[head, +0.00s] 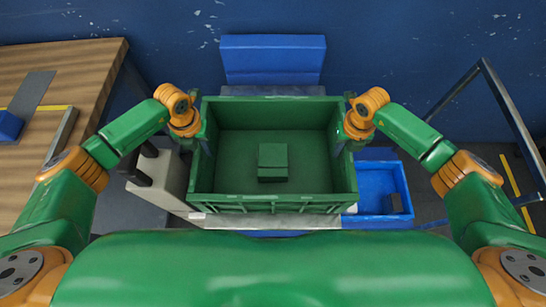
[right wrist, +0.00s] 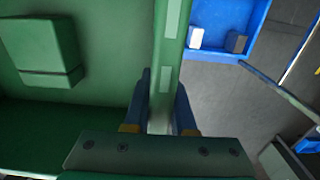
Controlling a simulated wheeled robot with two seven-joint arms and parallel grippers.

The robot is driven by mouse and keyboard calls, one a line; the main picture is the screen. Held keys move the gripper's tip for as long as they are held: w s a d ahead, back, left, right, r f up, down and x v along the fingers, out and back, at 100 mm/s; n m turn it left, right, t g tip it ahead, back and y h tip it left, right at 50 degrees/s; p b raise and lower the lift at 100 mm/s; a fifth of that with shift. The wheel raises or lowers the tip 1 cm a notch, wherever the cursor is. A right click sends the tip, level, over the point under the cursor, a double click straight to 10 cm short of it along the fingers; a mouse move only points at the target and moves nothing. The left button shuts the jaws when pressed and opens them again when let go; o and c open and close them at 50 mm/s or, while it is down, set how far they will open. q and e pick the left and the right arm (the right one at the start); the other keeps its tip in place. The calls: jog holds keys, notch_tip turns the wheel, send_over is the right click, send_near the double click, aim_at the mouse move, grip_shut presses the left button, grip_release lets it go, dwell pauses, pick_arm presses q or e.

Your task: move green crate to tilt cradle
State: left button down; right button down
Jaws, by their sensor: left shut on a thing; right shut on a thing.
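The green crate (head: 230,197) is in the middle of the head view, level and open at the top. A small green block (head: 272,161) lies on its floor; it also shows in the right wrist view (right wrist: 48,40). My left gripper (head: 197,142) is shut on the crate's left wall. My right gripper (head: 349,140) is shut on the right wall; in the right wrist view its fingers (right wrist: 160,110) straddle the crate's rim (right wrist: 170,60). What lies under the crate is mostly hidden, and I cannot tell whether it rests on the grey structure below. I cannot make out the tilt cradle for certain.
A blue bin (head: 375,218) with small blocks stands right of the crate. A blue panel (head: 273,60) is behind it. A wooden table (head: 75,65) is at the left, and a metal frame (head: 510,115) at the right.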

pick_arm(q)
jog(key=shift+r, duration=0.1)
pick_arm(e)
jog(key=shift+r, duration=0.1)
dwell(0.6)
